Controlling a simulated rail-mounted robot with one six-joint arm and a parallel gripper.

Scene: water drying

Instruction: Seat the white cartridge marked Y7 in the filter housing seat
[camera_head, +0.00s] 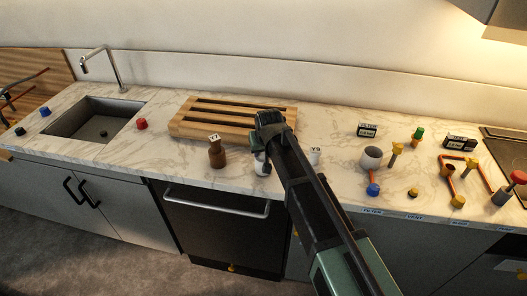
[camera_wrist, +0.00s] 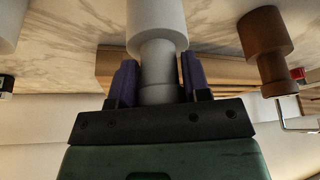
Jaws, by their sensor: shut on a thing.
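My gripper (camera_head: 265,148) is shut on a white cartridge (camera_head: 262,164) at the counter's front, just right of a brown cartridge (camera_head: 217,156). In the wrist view the held white cartridge (camera_wrist: 157,30) has its narrower neck between the two purple fingers of my gripper (camera_wrist: 156,80). Its mark is hidden, and I cannot tell whether it touches the counter. The brown cartridge carries a tag that reads Y7. Another pale cartridge (camera_head: 315,156), tagged Y9, stands right of my gripper. The pale round cup (camera_head: 371,158), which looks like the filter housing seat, stands further right and appears empty.
A slatted wooden rack (camera_head: 190,128) lies behind my gripper. A sink (camera_head: 95,118) is at the left, with a red knob (camera_head: 141,124) beside it.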

